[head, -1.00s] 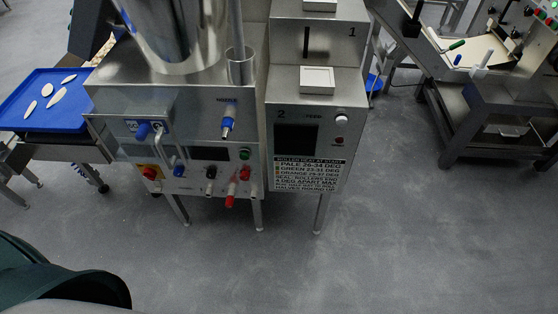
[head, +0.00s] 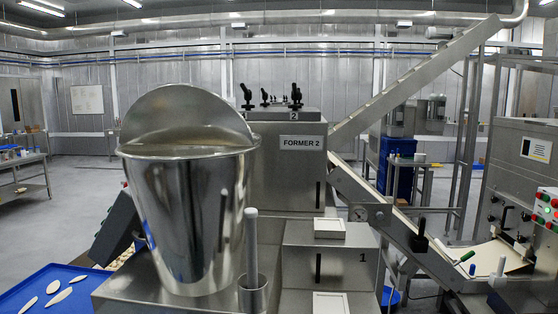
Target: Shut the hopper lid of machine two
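The hopper (head: 190,215) is a shiny steel bucket on top of the machine in front of me, left of the middle of the head view. Its round steel lid (head: 185,112) stands raised at the back of the rim, so the hopper is open. A box behind it carries the label FORMER 2 (head: 302,143) and a small sign with the number 2. Neither of my grippers shows in the head view. The inside bottom of the hopper is hidden by its front wall.
A steel cup with a grey-handled tool (head: 251,250) stands right of the hopper. A blue tray (head: 22,295) with several pale pieces is at lower left. An inclined conveyor (head: 415,80) rises to the right. A cabinet with buttons (head: 525,180) stands at far right.

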